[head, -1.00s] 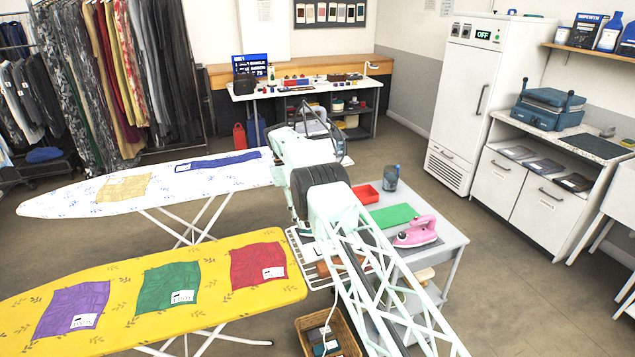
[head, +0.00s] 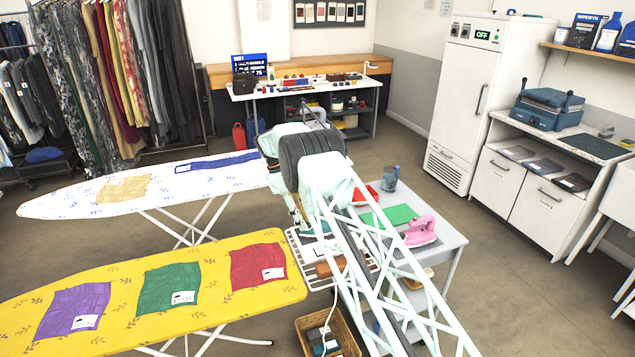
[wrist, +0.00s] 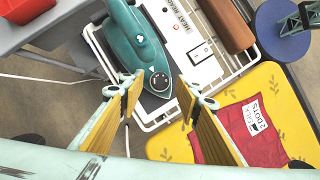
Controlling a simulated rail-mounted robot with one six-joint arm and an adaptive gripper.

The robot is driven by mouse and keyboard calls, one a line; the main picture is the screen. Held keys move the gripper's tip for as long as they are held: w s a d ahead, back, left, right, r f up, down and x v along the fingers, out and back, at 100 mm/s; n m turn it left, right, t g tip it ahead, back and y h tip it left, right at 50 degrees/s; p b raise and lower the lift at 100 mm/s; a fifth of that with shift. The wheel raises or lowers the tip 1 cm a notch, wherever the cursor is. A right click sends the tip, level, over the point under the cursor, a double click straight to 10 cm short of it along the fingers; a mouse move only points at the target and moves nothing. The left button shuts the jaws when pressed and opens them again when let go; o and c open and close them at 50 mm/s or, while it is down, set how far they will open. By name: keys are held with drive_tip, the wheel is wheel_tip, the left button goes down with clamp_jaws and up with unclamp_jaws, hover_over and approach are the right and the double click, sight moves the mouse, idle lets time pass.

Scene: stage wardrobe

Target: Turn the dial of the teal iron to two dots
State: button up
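The teal iron (wrist: 138,45) lies on a white wire rack on the stand, seen from above in the wrist view. Its dark round dial (wrist: 159,81) faces up near the end closest to my gripper; its setting is too small to read. My gripper (wrist: 158,84) is open, with one yellow-padded finger on each side of the dial in the picture. I cannot tell how far above the dial the fingertips are. In the head view my arm hides most of the iron and the gripper.
The rack (wrist: 225,62) also holds a brown roll (wrist: 228,25). The yellow ironing board (wrist: 285,95) carries a red cloth (wrist: 225,125) with a "2 DOTS" label. A pink iron (head: 420,231), green mat (head: 390,216) and red tray (head: 362,195) are on the grey table.

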drive_tip(key=shift+s+n+t, duration=0.15)
drive_tip(key=shift+n+t, duration=0.35)
drive_tip(key=shift+n, duration=0.85)
drive_tip(key=shift+s+n+t, duration=0.15)
drive_tip(key=shift+n+t, duration=0.35)
drive_tip(key=shift+n, duration=0.85)
drive_tip(key=n, duration=0.2)
drive_tip(key=n+t, duration=0.1)
drive_tip(key=n, duration=0.1)
drive_tip(key=shift+s+d, duration=0.1)
drive_tip(key=shift+s, duration=0.1)
drive_tip(key=n+t, duration=0.1)
drive_tip(key=n, duration=0.1)
drive_tip(key=n+y+b, duration=0.1)
drive_tip(key=n, duration=0.2)
drive_tip(key=shift+s+d+t+y, duration=0.2)
drive_tip(key=shift+t+y, duration=0.1)
drive_tip(key=shift+t, duration=0.1)
drive_tip(key=shift+d+n+t+y+p, duration=0.15)
drive_tip(key=shift+n+y+p, duration=0.2)
drive_tip(key=shift+n, duration=0.75)
drive_tip(key=shift+n+t+y+p, duration=0.15)
drive_tip(key=shift+n+y, duration=0.3)
drive_tip(key=shift+n, duration=0.65)
